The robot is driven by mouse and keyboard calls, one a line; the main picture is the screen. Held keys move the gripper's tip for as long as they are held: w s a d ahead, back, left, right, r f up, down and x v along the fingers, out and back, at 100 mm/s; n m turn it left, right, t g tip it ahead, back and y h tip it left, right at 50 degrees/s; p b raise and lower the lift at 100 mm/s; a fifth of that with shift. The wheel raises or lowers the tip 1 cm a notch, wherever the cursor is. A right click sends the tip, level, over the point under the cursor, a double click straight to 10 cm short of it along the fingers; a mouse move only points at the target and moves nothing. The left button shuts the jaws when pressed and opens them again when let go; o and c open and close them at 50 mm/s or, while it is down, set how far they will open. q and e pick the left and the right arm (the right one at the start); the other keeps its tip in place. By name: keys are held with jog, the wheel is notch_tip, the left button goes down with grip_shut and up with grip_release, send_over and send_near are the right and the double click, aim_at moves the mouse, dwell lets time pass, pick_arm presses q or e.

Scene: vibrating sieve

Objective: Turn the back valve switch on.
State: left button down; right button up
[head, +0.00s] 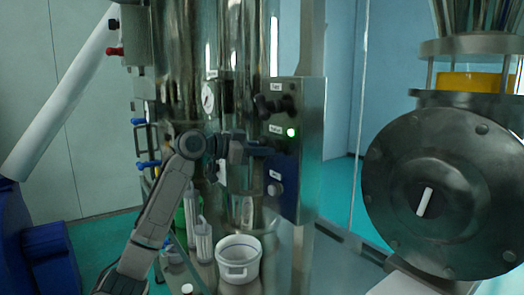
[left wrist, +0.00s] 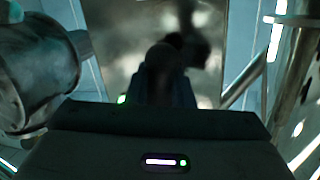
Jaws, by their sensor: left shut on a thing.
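A metal control box (head: 312,150) on the steel vessel carries black switches one above another, with small labels too small to read. My left gripper (head: 268,149) reaches it from the left and is shut on the middle black switch, which it mostly hides. A green lamp (head: 291,132) is lit just above that switch. In the left wrist view the gripper (left wrist: 165,85) has a dark rounded knob (left wrist: 165,59) between its fingers, with dark shapes behind it against the panel. I cannot tell the switch's turn angle. My right gripper is not in view.
An upper black switch (head: 274,105) and a lower knob (head: 275,189) sit close above and below the gripper. A white bucket (head: 239,262) stands below. A large round metal flange (head: 450,190) is at the right. Blue-handled valves (head: 148,164) are at the left.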

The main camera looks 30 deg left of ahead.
pick_arm(q)
jog(key=shift+m+y, duration=0.5)
jog(key=shift+m, duration=0.9)
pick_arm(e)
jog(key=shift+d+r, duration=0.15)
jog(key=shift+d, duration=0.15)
pick_arm(q)
jog(key=c, duration=1.3)
grip_release()
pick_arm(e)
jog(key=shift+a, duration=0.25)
pick_arm(q)
jog(key=shift+s+a+b, duration=0.3)
jog(key=shift+s, duration=0.1)
jog(key=b+v, duration=0.4)
jog(key=v, duration=0.5)
jog(key=shift+s+r+b, duration=0.15)
jog(key=shift+s+b, duration=0.2)
jog(key=shift+s, duration=0.05)
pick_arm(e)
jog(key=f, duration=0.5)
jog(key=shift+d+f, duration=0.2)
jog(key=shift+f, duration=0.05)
